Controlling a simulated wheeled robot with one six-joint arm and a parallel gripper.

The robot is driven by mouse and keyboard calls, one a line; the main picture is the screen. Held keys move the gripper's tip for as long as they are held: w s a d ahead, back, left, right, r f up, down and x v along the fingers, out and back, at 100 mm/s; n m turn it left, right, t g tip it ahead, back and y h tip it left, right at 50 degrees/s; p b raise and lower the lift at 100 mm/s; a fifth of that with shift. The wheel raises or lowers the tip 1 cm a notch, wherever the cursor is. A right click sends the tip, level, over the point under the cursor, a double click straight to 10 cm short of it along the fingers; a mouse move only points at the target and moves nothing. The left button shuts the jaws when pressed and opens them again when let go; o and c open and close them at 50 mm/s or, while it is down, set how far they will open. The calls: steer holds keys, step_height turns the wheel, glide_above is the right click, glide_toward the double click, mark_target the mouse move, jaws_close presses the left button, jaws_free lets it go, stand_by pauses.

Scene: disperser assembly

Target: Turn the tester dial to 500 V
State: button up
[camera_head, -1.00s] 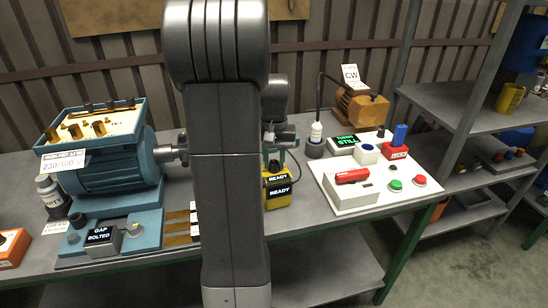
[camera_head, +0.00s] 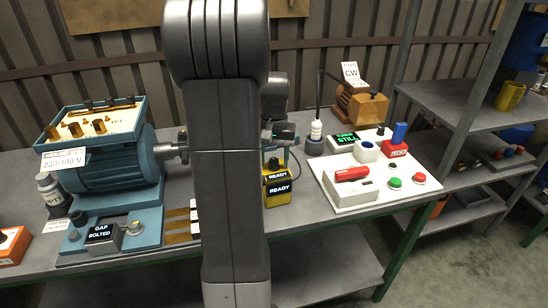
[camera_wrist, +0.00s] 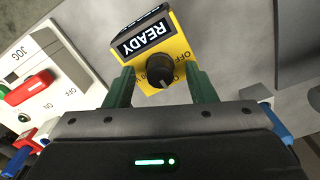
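The yellow tester (camera_head: 277,187) stands on the bench just right of my arm, with a READY display. In the wrist view the tester (camera_wrist: 181,52) shows its black round dial (camera_wrist: 160,71) on the yellow face. An OFF mark is beside the dial; the other markings are partly hidden, and I cannot read where the dial points. My gripper (camera_wrist: 159,84) is open, its two green fingers apart to the left and right of the dial, with nothing between them clearly touched.
A white control panel (camera_head: 350,200) with a red handle and green and red buttons is to the right. A small orange motor (camera_head: 362,103) tagged CW stands behind it. A blue motor (camera_head: 115,165) with a terminal box stands left. A shelf rack (camera_head: 490,90) is far right.

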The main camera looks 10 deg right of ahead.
mark_target(274, 160)
step_height(274, 160, up, 14)
stand_by(0.6)
